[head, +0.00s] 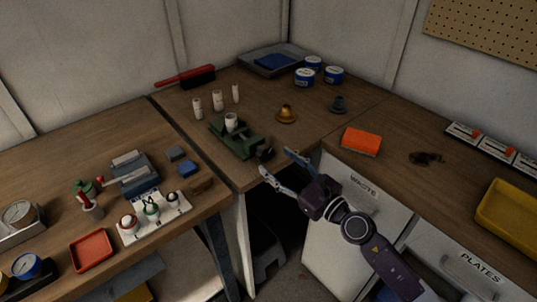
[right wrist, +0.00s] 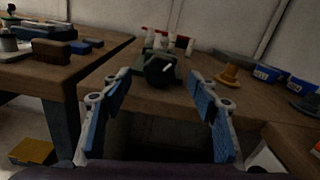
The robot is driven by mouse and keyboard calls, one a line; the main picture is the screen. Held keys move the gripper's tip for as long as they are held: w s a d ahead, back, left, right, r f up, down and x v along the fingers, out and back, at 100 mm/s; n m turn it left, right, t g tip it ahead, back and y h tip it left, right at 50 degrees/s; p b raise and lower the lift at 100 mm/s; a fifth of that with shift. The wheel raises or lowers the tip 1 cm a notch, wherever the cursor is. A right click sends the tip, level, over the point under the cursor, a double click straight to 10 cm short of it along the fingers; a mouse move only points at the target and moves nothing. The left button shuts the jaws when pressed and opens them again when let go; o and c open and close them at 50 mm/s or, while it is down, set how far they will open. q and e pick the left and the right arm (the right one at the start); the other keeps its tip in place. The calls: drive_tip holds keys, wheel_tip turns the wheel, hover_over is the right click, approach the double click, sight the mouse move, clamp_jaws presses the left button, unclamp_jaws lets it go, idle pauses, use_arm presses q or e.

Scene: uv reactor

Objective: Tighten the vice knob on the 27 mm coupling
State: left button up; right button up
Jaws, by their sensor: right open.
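The green vice (head: 236,141) stands near the front corner of the middle bench. A white cylindrical coupling (head: 231,122) stands upright in it; its size cannot be read. The black vice knob (head: 265,153) faces the front edge, and in the right wrist view the knob (right wrist: 160,69) shows a pale bar mark on its face. My right gripper (head: 276,161) is open and empty, just in front of the knob. In the right wrist view the knob appears between and beyond its blue-padded fingers (right wrist: 158,80), with no contact visible. My left gripper is not in view.
Several white cylinders (head: 217,101) stand behind the vice. A brass cone-shaped part (head: 286,114) stands to its right. An orange block (head: 361,142) lies on the right bench. A dark gap lies below the bench's front edge. Free room surrounds the brass part.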

sight(268, 154)
drive_tip(key=x, duration=0.5)
drive_tip(key=shift+w+a, duration=0.15)
drive_tip(key=c, duration=1.2)
drive_tip(key=shift+m, duration=0.4)
drive_tip(key=m+p, duration=0.1)
drive_tip(key=m, duration=0.1)
drive_tip(key=shift+m, duration=0.4)
drive_tip(key=shift+m+p, duration=0.65)
drive_tip(key=shift+m, duration=1.05)
drive_tip(key=shift+f, duration=0.1)
